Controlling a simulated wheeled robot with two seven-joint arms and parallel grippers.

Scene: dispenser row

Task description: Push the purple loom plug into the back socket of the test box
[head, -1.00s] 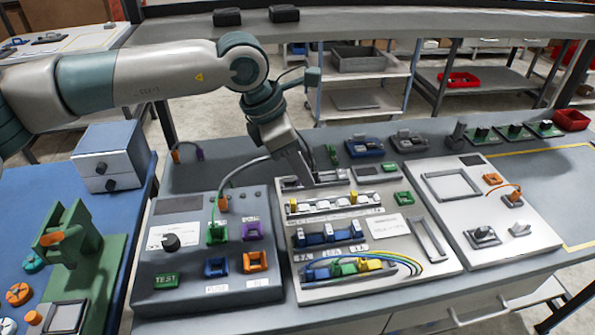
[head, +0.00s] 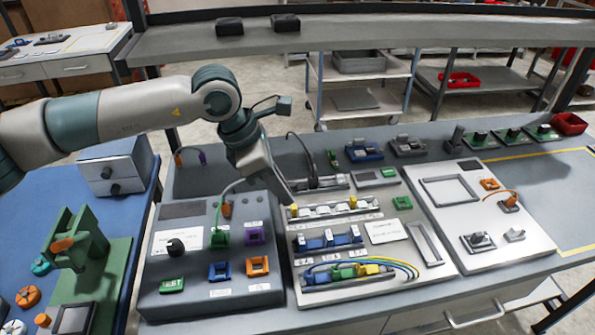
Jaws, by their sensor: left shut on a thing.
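A small purple plug (head: 203,158) stands behind the grey test box (head: 165,299), at the end of a short loom with an orange plug (head: 178,159). The test box has green (head: 220,239), purple (head: 255,234), blue (head: 219,271) and orange (head: 257,266) sockets. A small orange-brown part (head: 227,209) stands near its back. My left gripper (head: 289,201) points down at the box's back right corner, next to the white panel. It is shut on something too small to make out. A green cable arches from the green socket and passes behind this gripper. My right gripper is out of view.
A white panel (head: 409,275) with a yellow-and-white connector row (head: 335,208), a blue row (head: 329,238) and coloured wires adjoins the box on the right. A black cable (head: 303,148) arches at its back.

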